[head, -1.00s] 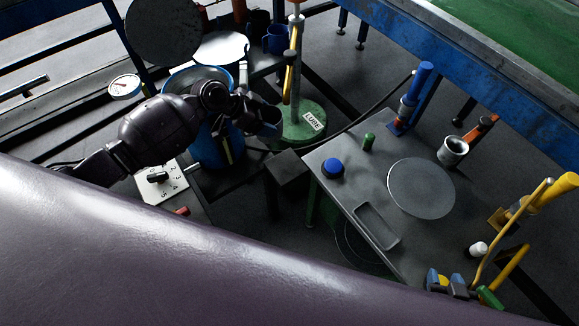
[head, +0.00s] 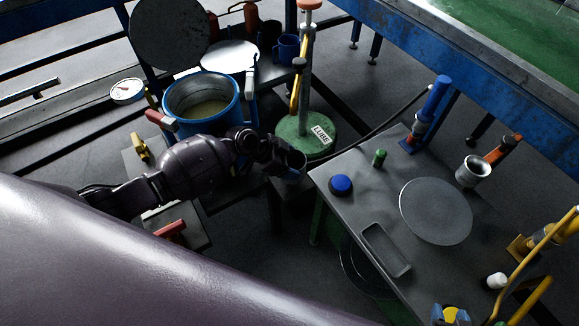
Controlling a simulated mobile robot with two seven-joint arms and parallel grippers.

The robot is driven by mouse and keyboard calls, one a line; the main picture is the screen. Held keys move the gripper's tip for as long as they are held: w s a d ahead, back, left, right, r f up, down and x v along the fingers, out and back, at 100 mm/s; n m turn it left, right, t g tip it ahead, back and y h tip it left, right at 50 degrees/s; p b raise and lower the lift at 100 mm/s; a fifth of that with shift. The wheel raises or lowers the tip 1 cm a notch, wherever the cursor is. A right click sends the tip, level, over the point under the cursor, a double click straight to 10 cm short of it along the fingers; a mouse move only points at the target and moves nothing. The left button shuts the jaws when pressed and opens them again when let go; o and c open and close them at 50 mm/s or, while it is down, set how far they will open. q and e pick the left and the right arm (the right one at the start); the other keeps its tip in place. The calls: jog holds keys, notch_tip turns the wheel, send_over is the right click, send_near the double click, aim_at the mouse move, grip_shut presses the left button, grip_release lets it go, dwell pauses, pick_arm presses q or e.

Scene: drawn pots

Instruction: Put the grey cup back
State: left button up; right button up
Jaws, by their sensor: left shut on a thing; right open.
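My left gripper (head: 276,158) is shut on a small dark grey cup (head: 293,163), open end up. It holds the cup by its left side, just off the left corner of the grey bench (head: 340,228). The cup's lower part and handle are hard to make out. A round grey disc (head: 436,211) and a shallow oblong recess (head: 386,250) are on the bench top, both empty. My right gripper is not in view.
An open blue pot (head: 203,100) holding pale liquid stands behind my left arm. A green-based pump (head: 305,136) labelled LUBE is just behind the cup.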

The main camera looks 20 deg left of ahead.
pick_arm(q)
jog(key=shift+f+b, duration=0.4)
jog(key=shift+f, duration=1.2)
jog(key=o, duration=0.9)
jog(key=shift+r, duration=0.1)
jog(key=shift+r, duration=0.25)
jog(key=p+v, duration=0.1)
jog(key=v, duration=0.6)
jog(key=shift+s+a+r, duration=0.1)
jog(key=shift+a, duration=0.05)
jog(key=s+d+n+t+y, duration=0.2)
jog(key=s+d+n+t, duration=0.15)
jog(key=s, duration=0.75)
jog(key=s+a+n+t+y, duration=0.1)
jog(key=s+a+n+y, duration=0.1)
jog(key=s, duration=0.2)
jog(key=s+a+n+t+y, duration=0.1)
jog(key=s+a+n+y, duration=0.1)
jog(key=s+a+n, duration=0.1)
jog(key=s+a+n+t+y, duration=0.1)
jog(key=s+a+n, duration=0.1)
jog(key=s, duration=0.4)
jog(key=shift+s+a+y, duration=0.1)
jog(key=shift+a+y, duration=0.3)
jog(key=shift+a, duration=0.15)
